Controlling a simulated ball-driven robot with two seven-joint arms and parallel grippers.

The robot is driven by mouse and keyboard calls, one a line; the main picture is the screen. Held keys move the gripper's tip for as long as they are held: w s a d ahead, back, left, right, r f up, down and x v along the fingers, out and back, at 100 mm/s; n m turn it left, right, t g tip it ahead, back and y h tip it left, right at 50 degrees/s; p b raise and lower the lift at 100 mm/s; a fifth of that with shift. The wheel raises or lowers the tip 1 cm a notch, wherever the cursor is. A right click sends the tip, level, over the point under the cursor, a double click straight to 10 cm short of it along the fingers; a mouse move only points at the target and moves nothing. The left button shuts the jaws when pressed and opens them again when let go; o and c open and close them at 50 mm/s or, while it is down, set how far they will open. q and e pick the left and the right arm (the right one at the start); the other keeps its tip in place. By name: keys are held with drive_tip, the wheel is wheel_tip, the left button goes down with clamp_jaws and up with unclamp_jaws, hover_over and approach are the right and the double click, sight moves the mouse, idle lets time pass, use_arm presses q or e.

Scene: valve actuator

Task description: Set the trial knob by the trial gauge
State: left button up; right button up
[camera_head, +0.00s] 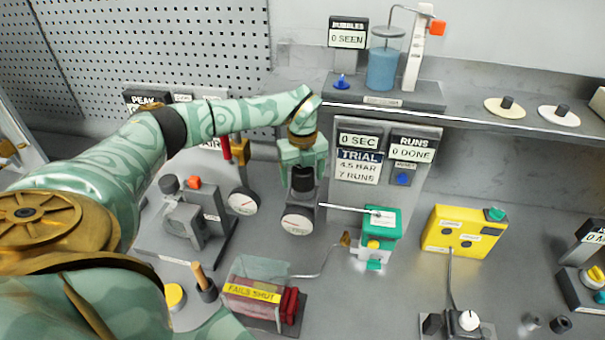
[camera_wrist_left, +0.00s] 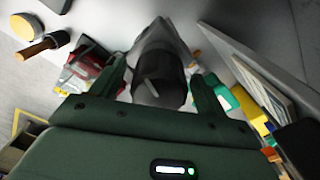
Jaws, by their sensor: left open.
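My left gripper (camera_head: 303,170) points down over a black knob (camera_head: 303,183) on a grey regulator body. In the left wrist view the black knob (camera_wrist_left: 158,82), with a pale line on it, lies between the two spread fingers. The fingers are open, one on each side of it; whether they touch it I cannot tell. A round white gauge (camera_head: 297,223) sits just below this knob; its reading is too small to tell. The trial sign (camera_head: 358,167) to the right shows 4.5 bar. My right gripper is not in view.
A second gauge (camera_head: 243,202) with a red-handled part stands close to the left. A green box (camera_head: 378,228) and a yellow box (camera_head: 464,231) stand to the right. A clear box marked "fails shut" (camera_head: 253,292) is in front. A shelf (camera_head: 470,118) runs behind.

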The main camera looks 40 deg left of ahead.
use_arm(q)
drive_tip(key=c, duration=1)
drive_tip(key=shift+r, duration=0.1)
drive_tip(key=m+p, duration=0.3)
drive_tip(key=shift+r+m, duration=0.1)
drive_tip(key=shift+m, duration=0.2)
drive_tip(key=m+p, duration=0.2)
drive_tip(key=m, duration=0.1)
drive_tip(key=shift+w+d+m, duration=0.1)
drive_tip(key=shift+m, duration=0.2)
drive_tip(key=m+p, duration=0.2)
drive_tip(key=m, duration=0.2)
drive_tip(key=shift+m, duration=0.3)
drive_tip(key=shift+m+p, duration=0.55)
drive_tip(key=shift+m, duration=1.25)
